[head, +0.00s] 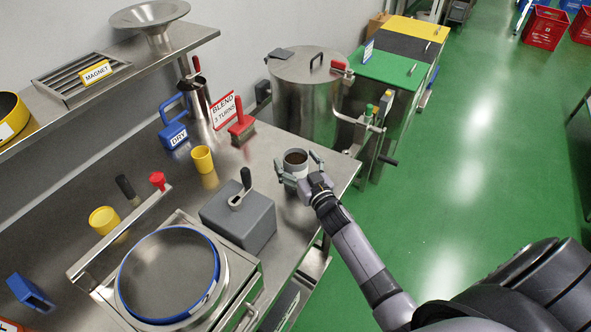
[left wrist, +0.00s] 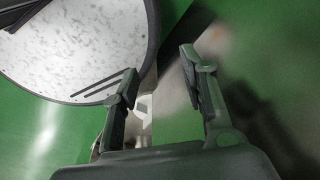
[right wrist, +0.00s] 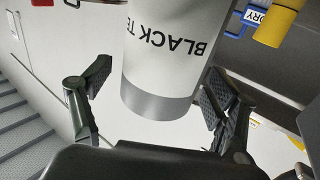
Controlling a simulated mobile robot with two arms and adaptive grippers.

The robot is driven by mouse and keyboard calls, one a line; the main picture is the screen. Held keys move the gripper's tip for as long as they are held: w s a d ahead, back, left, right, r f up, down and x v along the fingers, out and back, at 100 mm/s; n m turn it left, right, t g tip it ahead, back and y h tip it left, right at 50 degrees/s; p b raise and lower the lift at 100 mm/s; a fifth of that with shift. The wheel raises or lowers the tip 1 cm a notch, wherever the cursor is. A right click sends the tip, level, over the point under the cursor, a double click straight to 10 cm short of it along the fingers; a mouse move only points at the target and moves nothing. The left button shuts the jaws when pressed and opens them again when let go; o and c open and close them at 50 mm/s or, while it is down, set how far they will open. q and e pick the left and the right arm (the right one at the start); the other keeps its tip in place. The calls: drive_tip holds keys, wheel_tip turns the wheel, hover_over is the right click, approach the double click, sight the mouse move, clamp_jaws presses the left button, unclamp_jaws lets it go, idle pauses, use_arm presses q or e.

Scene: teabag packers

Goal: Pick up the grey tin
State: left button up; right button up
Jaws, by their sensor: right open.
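My right gripper (head: 299,163) is open around the tin, one finger on each side. In the right wrist view gaps show between the right gripper (right wrist: 158,82) and the tin. My left gripper (left wrist: 160,72) is open and empty, seen only in the left wrist view.
A grey block with a black handle (head: 238,220) stands left of the tin. A yellow cup (head: 202,159), a red-handled brush (head: 241,128) and a "BLEND 3 TURNS" sign (head: 224,111) are behind. A steel drum (head: 305,95) stands beyond the bench. Green floor (head: 450,190) is clear at right.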

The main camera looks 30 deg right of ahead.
drive_tip(key=shift+w, duration=0.3)
drive_tip(key=shift+s, duration=0.1)
drive_tip(key=shift+c, duration=0.2)
drive_tip(key=c, duration=1.6)
drive_tip(key=shift+r, duration=0.1)
